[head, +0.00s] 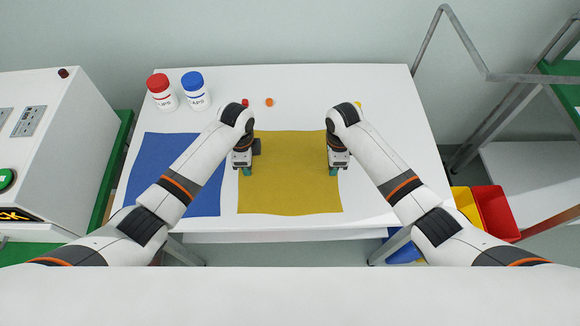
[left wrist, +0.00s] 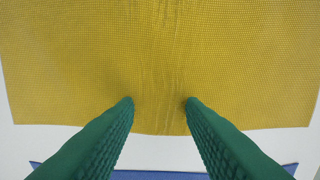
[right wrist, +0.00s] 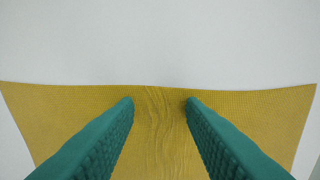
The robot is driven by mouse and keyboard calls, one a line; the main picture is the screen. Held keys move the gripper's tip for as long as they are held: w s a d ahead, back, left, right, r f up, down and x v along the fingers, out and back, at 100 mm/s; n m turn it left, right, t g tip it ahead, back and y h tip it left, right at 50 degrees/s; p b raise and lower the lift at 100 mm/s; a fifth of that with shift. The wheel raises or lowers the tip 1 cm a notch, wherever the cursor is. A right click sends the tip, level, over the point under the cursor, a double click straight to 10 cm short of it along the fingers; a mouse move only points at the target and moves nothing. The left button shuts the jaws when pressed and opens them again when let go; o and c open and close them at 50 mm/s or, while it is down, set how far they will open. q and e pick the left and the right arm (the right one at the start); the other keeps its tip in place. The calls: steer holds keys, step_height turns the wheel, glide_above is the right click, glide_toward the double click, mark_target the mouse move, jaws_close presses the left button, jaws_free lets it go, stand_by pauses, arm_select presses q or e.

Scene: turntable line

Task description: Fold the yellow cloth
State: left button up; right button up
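The yellow cloth (head: 290,190) lies spread out, unfolded, on the white table. My left gripper (head: 246,172) is over its left edge and my right gripper (head: 333,171) is over its right edge. In the left wrist view, the green fingers (left wrist: 160,102) are apart, with the cloth (left wrist: 60,60) beneath and fine wrinkles running between them. In the right wrist view, the fingers (right wrist: 160,102) are also apart, with a wrinkled strip of the cloth (right wrist: 60,105) between them. Whether the fingertips touch the cloth is hard to tell.
A blue cloth (head: 152,160) lies to the left on the table (head: 385,88). A red-capped jar (head: 161,92) and a blue-capped jar (head: 195,91) stand at the back left. Small red and orange (head: 269,102) items lie at the back. Bins (head: 494,212) stand right of the table.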

arm_select(q)
jaws_close()
arm_select(e)
jaws_close()
arm_select(q)
steer(key=shift+r, duration=0.1)
arm_select(e)
steer(key=shift+r, duration=0.1)
